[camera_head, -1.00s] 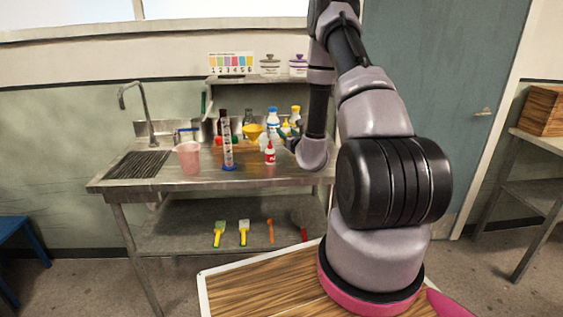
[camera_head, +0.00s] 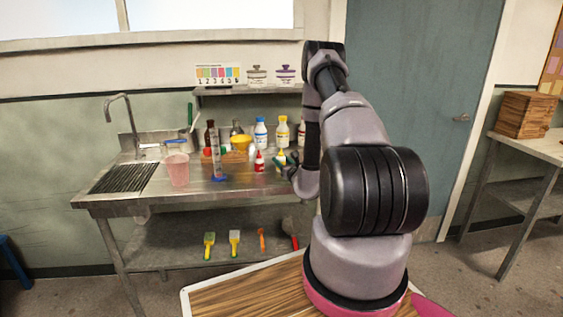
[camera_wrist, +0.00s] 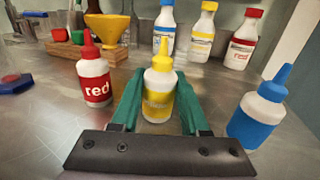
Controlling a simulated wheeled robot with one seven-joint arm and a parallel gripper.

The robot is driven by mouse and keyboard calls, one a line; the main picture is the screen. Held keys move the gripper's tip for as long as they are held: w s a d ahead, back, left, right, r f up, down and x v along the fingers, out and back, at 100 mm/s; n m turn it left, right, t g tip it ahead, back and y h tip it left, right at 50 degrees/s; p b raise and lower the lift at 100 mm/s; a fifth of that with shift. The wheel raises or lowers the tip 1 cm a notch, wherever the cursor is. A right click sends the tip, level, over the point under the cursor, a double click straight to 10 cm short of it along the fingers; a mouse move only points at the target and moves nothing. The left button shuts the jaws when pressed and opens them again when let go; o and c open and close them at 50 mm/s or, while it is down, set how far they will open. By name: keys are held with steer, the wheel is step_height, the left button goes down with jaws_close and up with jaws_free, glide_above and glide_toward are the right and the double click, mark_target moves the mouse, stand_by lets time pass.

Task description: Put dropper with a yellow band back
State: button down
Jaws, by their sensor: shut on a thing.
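The dropper with a yellow band (camera_wrist: 159,92) is a white bottle with a yellow tip, upright between the green fingers of my gripper (camera_wrist: 158,100) in the wrist view. My gripper is shut on it. In the head view, the dropper (camera_head: 281,158) shows small beside my gripper (camera_head: 288,168), close to the counter. A red-banded dropper (camera_wrist: 95,76) stands to its left and a blue one (camera_wrist: 258,115) to its right; it is apart from both. Whether its base touches the counter is hard to tell.
A wooden rack (camera_wrist: 66,53) with a yellow funnel (camera_wrist: 107,27) stands behind left. Large blue-, yellow- and red-labelled bottles (camera_wrist: 201,36) line the back. A pink beaker (camera_head: 176,168) and a cylinder with a blue foot (camera_head: 219,178) stand left on the steel counter (camera_head: 200,195).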

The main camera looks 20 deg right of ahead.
steer(key=shift+c, duration=2)
jaws_free()
steer(key=shift+f, duration=0.1)
